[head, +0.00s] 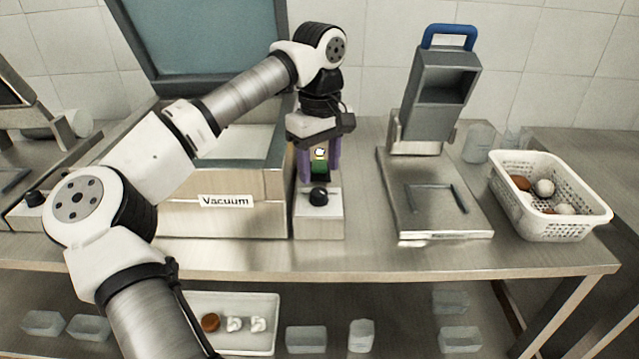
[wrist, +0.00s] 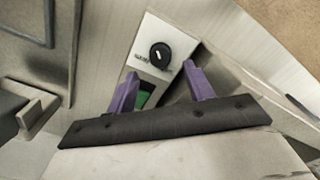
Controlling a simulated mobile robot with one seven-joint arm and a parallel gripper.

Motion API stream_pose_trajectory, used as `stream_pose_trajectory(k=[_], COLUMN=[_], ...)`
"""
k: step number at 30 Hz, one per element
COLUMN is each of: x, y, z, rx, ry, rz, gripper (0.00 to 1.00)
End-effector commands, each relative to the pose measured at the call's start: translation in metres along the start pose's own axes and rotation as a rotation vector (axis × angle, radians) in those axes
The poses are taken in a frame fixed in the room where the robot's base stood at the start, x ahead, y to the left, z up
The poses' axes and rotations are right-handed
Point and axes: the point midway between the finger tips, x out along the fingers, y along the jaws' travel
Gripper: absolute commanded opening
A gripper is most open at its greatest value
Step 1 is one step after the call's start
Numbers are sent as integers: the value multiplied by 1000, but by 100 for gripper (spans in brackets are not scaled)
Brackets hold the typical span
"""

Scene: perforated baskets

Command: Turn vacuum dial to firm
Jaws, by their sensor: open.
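The vacuum dial is a black round knob (head: 319,196) on a small pale control box (head: 319,222) beside the machine labelled "Vacuum" (head: 226,201). In the wrist view the knob (wrist: 160,55) carries a white pointer mark, with small lettering to its left that is too blurred to read. My gripper (head: 319,172) is above and behind the knob in the head view, pointing down. Its two purple fingers (wrist: 158,82) are spread apart with nothing between them. The knob lies just beyond the fingertips, not gripped. A green patch shows on the box near the left finger.
A press-like device with a blue handle (head: 449,36) stands right of the box. A white perforated basket (head: 563,226) holding round items is at the right end of the steel table (head: 400,259). The vacuum machine's lid (head: 215,40) is raised. A tray and clear containers sit below.

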Motion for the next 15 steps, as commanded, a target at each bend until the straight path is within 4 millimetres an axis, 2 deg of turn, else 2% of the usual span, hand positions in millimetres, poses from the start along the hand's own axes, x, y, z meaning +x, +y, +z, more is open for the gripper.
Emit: stream_pose_trajectory(k=[3, 6, 10, 15], x=[-29, -49, -68, -79], y=[0, 1, 0, 0], z=[0, 0, 0, 0], rx=[-1, -1, -1, -1], ry=[3, 2, 1, 0], rz=[1, 0, 0, 0], gripper=[52, 52, 52, 52])
